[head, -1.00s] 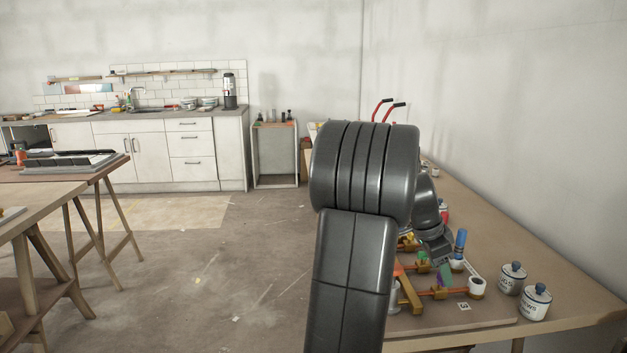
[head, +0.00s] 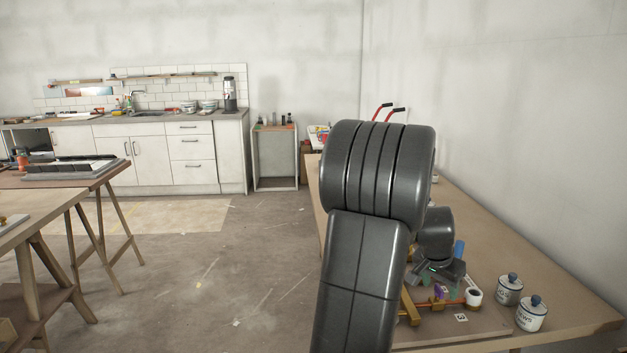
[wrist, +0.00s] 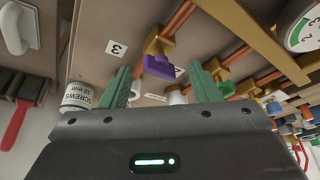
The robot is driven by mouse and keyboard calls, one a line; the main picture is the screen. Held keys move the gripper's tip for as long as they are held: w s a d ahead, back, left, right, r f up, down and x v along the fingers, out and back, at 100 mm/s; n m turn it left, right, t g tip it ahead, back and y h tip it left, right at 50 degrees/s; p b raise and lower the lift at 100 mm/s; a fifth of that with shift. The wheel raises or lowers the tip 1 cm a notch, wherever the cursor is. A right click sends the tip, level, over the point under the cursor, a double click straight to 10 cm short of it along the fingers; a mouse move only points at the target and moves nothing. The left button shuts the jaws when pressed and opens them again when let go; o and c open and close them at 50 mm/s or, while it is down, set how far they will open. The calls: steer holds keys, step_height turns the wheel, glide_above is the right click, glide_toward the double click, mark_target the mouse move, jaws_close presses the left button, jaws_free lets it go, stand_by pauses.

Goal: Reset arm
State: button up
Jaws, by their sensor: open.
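My gripper (wrist: 160,70) is open in the wrist view, its two green fingers apart with nothing held between them. It hangs over a board with copper pipes and brass fittings. A purple valve handle (wrist: 159,66) shows beyond and between the fingertips; I cannot tell how far below it is. In the head view my gripper (head: 440,273) is small and partly hidden behind my own dark arm, above the table (head: 540,290) on the right.
Two white lidded pots (head: 531,315) stand right of the board. The wrist view shows a screws tin (wrist: 78,96) beside the left finger, a red-handled brush (wrist: 22,105) and a round gauge (wrist: 303,28). The floor (head: 240,270) left of the table is clear.

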steer(key=shift+d+n+t+y+p, duration=0.1)
steer(key=shift+n+t+y+p, duration=0.3)
steer(key=shift+n, duration=0.85)
steer(key=shift+n+t+y+p, duration=0.3)
steer(key=shift+n+y+p, duration=0.15)
steer(key=shift+n, duration=0.8)
steer(key=shift+s+d+n+y, duration=0.1)
steer(key=shift+n+y, duration=0.4)
steer(key=shift+n, duration=0.9)
steer(key=shift+d+n+y, duration=0.1)
steer(key=shift+n+y, duration=0.35)
steer(key=shift+n, duration=0.95)
steer(key=shift+s+a, duration=0.1)
